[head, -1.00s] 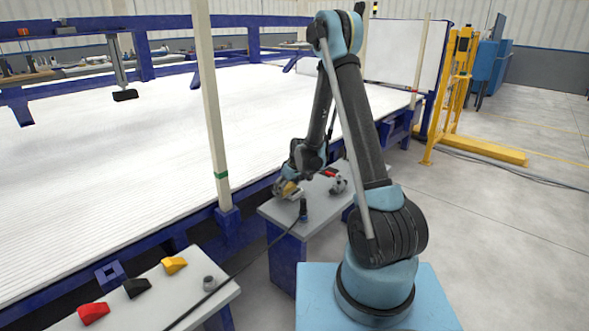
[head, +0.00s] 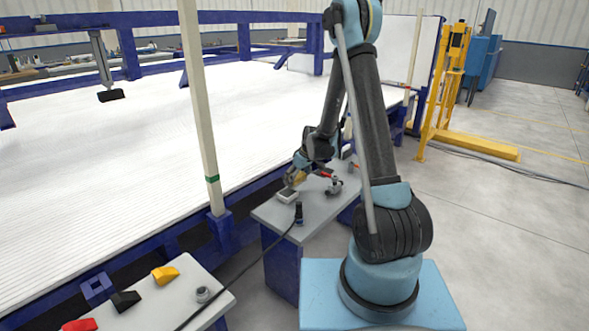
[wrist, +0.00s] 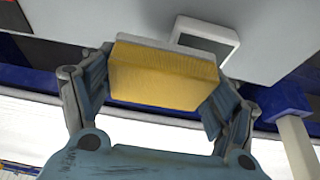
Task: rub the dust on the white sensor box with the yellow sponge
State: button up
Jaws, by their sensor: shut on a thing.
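My gripper (head: 294,183) is shut on the yellow sponge (wrist: 165,76), which fills the space between its two fingers in the wrist view. The sponge has a paler grey layer along its far side. The white sensor box (head: 288,196) lies on the grey side table. In the wrist view the box (wrist: 214,25) shows as a white rim around a grey face, partly behind the sponge. In the head view the sponge (head: 299,178) is just behind and right of the box. I cannot tell whether they touch. Dust on the face cannot be made out clearly.
The side table (head: 270,215) also bears a dark upright cylinder (head: 299,214) with a cable and a grey metal fitting (head: 334,187) with red beside it. A nearer table holds red, black (head: 125,301) and yellow (head: 165,275) wedges. A pale post (head: 200,110) rises at left.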

jog(key=shift+a+r, duration=0.2)
jog(key=shift+r, duration=0.4)
jog(key=shift+a+r, duration=0.15)
jog(key=shift+r, duration=1.9)
